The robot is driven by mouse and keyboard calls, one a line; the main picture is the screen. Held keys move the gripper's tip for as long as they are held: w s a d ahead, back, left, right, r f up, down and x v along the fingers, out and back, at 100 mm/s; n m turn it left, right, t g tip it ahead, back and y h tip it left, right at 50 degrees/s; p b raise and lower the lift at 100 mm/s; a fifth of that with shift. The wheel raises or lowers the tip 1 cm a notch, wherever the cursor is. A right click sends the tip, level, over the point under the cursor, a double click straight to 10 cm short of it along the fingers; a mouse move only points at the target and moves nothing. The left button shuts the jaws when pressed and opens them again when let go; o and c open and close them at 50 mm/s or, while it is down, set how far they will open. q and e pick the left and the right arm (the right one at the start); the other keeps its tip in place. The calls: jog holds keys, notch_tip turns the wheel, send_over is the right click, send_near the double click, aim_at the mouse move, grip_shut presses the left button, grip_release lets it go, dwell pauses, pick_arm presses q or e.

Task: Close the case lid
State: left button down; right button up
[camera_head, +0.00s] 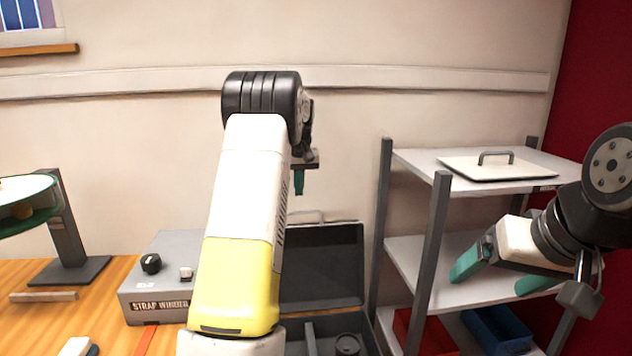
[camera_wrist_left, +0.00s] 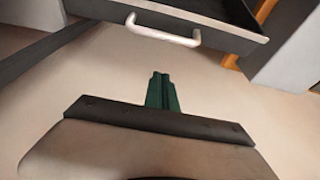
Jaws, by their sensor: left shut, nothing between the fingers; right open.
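The dark grey case stands open on the wooden table, its lid (camera_head: 322,262) raised upright near the wall. The lid's light handle (camera_head: 304,215) shows at its top edge, partly behind my left arm. In the left wrist view the handle (camera_wrist_left: 162,32) is ahead of my left gripper (camera_wrist_left: 162,92), with a gap between them. My left gripper (camera_head: 299,183) is shut and empty, above the lid's top edge. The case's lower part (camera_head: 372,338) is partly cut off by the frame and holds a dark round item. My right gripper (camera_head: 502,275) is open and empty in front of the shelf.
A grey strap winder box (camera_head: 160,300) sits left of my left arm. A grey shelf unit (camera_head: 415,262) stands close to the case's right, with a lidded panel (camera_head: 497,168) on top and red (camera_head: 425,338) and blue (camera_head: 497,330) bins below.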

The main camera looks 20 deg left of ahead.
pick_arm(q)
jog(key=shift+s+d+f, duration=0.15)
jog(key=shift+s+f, duration=0.25)
jog(key=shift+f, duration=0.3)
jog(key=shift+s+d+f, duration=0.2)
jog(key=shift+s+f, duration=0.25)
jog(key=shift+f, duration=0.3)
jog(key=shift+s+d+f, duration=0.15)
jog(key=shift+s+f, duration=0.25)
jog(key=shift+f, duration=0.3)
jog(key=shift+s+d, duration=0.1)
